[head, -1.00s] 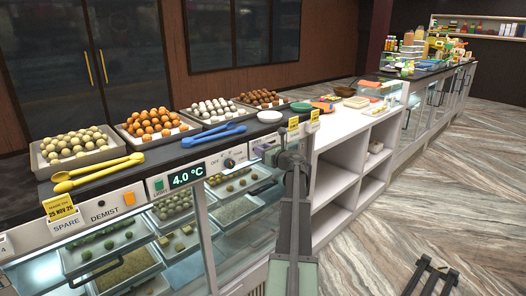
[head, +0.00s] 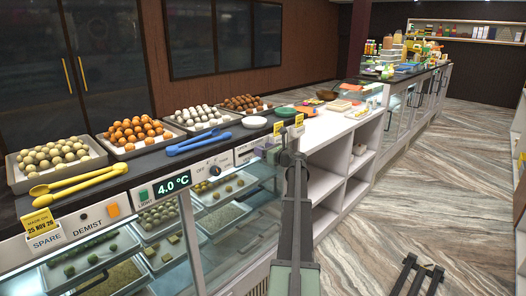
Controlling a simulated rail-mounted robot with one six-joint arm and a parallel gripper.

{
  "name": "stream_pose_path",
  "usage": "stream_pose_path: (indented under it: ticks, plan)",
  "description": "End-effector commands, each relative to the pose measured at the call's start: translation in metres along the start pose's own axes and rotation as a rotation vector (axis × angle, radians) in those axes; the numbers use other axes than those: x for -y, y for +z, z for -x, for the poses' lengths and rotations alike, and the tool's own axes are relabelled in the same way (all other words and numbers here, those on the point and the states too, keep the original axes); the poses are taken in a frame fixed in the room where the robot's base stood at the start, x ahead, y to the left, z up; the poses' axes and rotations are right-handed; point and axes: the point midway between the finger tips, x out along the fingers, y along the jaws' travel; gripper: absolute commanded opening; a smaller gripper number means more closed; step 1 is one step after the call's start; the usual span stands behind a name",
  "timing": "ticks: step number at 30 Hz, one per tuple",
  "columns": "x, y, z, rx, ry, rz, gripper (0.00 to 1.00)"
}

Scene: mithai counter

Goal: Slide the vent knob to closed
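In the head view a control strip (head: 128,215) runs along the front of the sweets counter. It carries a spare label, a demist switch, a light switch, a 4.0 °C display (head: 174,183) and a round dial (head: 214,170) marked OFF. Right of the dial is a pale panel (head: 246,152) whose marks are too small to read. I cannot make out the vent knob or its position. My arm stands upright in front of the counter. My gripper (head: 270,153) seems to be near the counter edge by the yellow tags; its fingers cannot be made out.
Trays of sweets (head: 55,164), yellow tongs (head: 80,180) and blue tongs (head: 198,142) lie on the counter top. Glass display fronts (head: 185,255) are below the strip. White open shelves (head: 322,185) stand to the right. The marbled floor (head: 450,190) is largely clear.

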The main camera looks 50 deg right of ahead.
Motion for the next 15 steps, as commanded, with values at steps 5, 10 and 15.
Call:
stream_pose_path:
  ticks: [5, 10, 15]
  plan:
    - [-0.001, 0.0, 0.0, -0.001, 0.002, 0.001, 0.59]
    - [-0.002, 0.0, 0.008, -0.001, 0.002, 0.001, 0.59]
    - [-0.003, 0.0, 0.046, -0.001, 0.0, 0.001, 0.59]
